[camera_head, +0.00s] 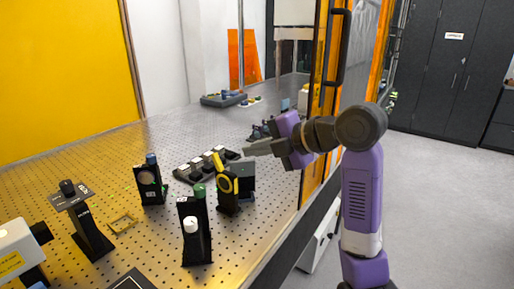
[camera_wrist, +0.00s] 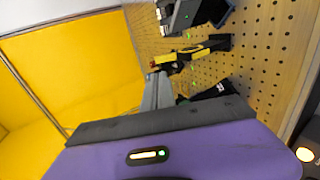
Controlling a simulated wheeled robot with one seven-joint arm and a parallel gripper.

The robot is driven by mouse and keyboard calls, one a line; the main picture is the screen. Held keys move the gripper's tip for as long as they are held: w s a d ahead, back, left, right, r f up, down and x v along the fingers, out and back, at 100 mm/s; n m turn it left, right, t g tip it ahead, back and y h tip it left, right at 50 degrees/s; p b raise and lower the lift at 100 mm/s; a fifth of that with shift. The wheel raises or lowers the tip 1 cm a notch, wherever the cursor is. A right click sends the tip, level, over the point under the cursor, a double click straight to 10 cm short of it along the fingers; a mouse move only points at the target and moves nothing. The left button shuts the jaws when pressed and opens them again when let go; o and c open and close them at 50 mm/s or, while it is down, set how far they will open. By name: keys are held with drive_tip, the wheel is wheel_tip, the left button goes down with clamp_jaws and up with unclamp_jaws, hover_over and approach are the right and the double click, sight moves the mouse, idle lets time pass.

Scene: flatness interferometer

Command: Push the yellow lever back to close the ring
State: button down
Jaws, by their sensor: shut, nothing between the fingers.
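The yellow lever (camera_head: 217,161) sticks up from a yellow ring (camera_head: 227,183) on a black mount (camera_head: 229,204) that stands on the optical table. In the wrist view the yellow lever (camera_wrist: 163,63) lies just beyond my fingertips, with the yellow ring part (camera_wrist: 195,53) to its right. My gripper (camera_head: 247,150) is shut and empty, reaching in from the right at about the lever's height. In the wrist view my gripper's fingers (camera_wrist: 157,78) point toward the lever. I cannot tell whether they touch it.
A black post mount with a white knob (camera_head: 191,226) stands in front of the ring. Another black mount (camera_head: 150,183) stands to its left. A dark tray (camera_head: 205,163) lies behind. An orange enclosure panel (camera_head: 318,110) is close to my arm on the right.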

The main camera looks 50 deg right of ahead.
sight(216, 156)
drive_tip(key=p+x, duration=0.1)
drive_tip(key=x, duration=0.9)
drive_tip(key=shift+w+f, duration=0.1)
drive_tip(key=shift+w+r+p, duration=0.2)
drive_tip(key=shift+r+p, duration=0.05)
drive_tip(key=shift+p, duration=0.3)
drive_tip(key=shift+w+a+g+p, duration=0.1)
drive_tip(key=shift+w+g+p, duration=0.3)
drive_tip(key=shift+g+p, duration=0.35)
drive_tip(key=shift+w+f+b, duration=0.4)
drive_tip(key=shift+w, duration=0.1)
